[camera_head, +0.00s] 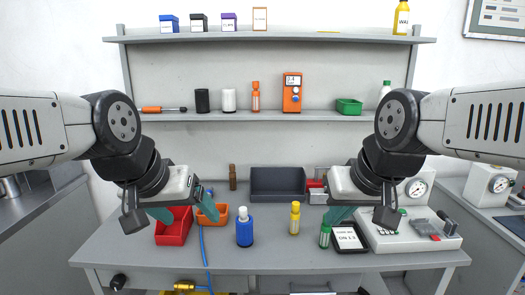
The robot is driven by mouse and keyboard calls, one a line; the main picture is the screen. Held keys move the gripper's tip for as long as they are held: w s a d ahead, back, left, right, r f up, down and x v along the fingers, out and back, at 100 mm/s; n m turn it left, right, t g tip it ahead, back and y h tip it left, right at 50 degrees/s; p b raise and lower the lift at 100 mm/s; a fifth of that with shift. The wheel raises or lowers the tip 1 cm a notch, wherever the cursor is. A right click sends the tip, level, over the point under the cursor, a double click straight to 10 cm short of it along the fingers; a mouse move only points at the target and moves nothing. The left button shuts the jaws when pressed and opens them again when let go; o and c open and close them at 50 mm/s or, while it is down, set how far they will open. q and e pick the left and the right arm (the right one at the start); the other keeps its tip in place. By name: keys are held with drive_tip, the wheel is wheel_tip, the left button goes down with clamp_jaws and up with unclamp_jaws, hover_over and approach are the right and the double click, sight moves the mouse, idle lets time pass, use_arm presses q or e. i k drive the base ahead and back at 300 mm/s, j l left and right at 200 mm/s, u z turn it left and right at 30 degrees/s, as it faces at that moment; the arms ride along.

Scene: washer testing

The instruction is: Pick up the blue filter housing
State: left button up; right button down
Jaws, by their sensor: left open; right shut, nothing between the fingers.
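The blue filter housing (245,231) stands upright on the workbench, near the middle, with a white label on its front. My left gripper (185,213) is to its left, with teal fingers spread apart and nothing held, above the red bin. My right gripper (338,214) is to its right, near the green-labelled bottle, with its teal fingers together and nothing held. Neither gripper touches the housing, and it is fully visible.
A red bin (174,236) and an orange bin (213,220) sit left of the housing. A yellow bottle (295,222) and a green bottle (325,236) stand right. A dark tray (278,193) is behind. A blue hose (205,248) hangs over the front edge.

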sight(244, 231)
drive_tip(key=i+j, duration=0.1)
drive_tip(key=j, duration=0.3)
drive_tip(key=i+j, duration=0.1)
drive_tip(key=j, duration=0.75)
drive_tip(key=i+z, duration=0.05)
drive_tip(key=i, duration=0.05)
